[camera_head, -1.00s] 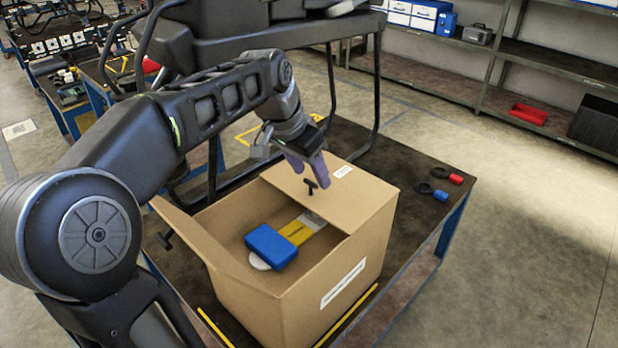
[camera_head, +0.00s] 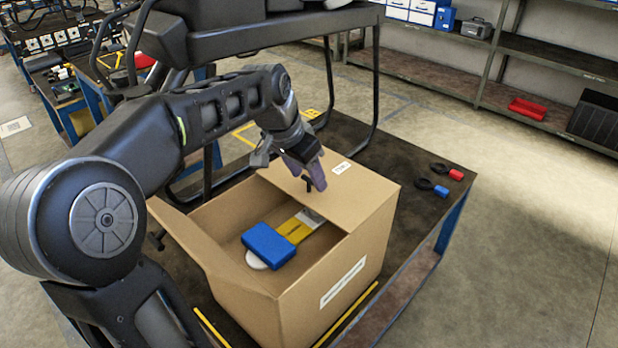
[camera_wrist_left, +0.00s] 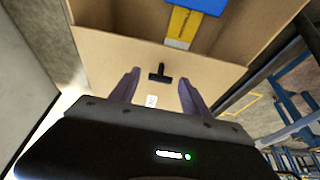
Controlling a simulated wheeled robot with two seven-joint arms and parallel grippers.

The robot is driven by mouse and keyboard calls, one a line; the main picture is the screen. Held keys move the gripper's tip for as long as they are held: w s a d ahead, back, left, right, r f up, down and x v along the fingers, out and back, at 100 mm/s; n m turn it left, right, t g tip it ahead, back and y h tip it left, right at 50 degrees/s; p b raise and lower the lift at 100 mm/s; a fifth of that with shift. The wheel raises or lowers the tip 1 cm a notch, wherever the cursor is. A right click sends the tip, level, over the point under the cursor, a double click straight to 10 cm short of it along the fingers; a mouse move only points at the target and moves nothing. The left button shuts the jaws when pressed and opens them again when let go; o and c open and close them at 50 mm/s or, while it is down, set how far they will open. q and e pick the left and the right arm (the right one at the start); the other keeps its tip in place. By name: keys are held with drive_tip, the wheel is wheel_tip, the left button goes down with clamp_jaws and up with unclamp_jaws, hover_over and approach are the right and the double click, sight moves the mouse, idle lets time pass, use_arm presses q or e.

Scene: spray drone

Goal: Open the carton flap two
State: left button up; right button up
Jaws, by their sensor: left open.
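The cardboard carton (camera_head: 335,262) stands on the dark worktable. Its left flap (camera_head: 205,240) is tilted up and outward. Its far right flap (camera_head: 340,195) lies flat over part of the opening and carries a black T-shaped handle (camera_head: 308,185). The handle also shows in the left wrist view (camera_wrist_left: 160,74). My left gripper (camera_head: 309,180) is over this flap, close to the handle. In the left wrist view its fingers (camera_wrist_left: 158,90) are apart, with the handle between and just beyond them. A blue block (camera_head: 269,245) and a yellow item (camera_head: 296,229) lie inside the carton. My right gripper is not seen.
Two tools with red (camera_head: 456,174) and blue (camera_head: 441,191) handles lie on the table (camera_head: 400,160) right of the carton. A dark frame stands behind the carton. Shelves (camera_head: 440,80) with boxes and a red tray (camera_head: 528,109) stand at the back right.

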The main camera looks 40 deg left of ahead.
use_arm(q)
drive_tip(key=shift+x, duration=1.05)
drive_tip(key=shift+c, duration=0.4)
clamp_jaws()
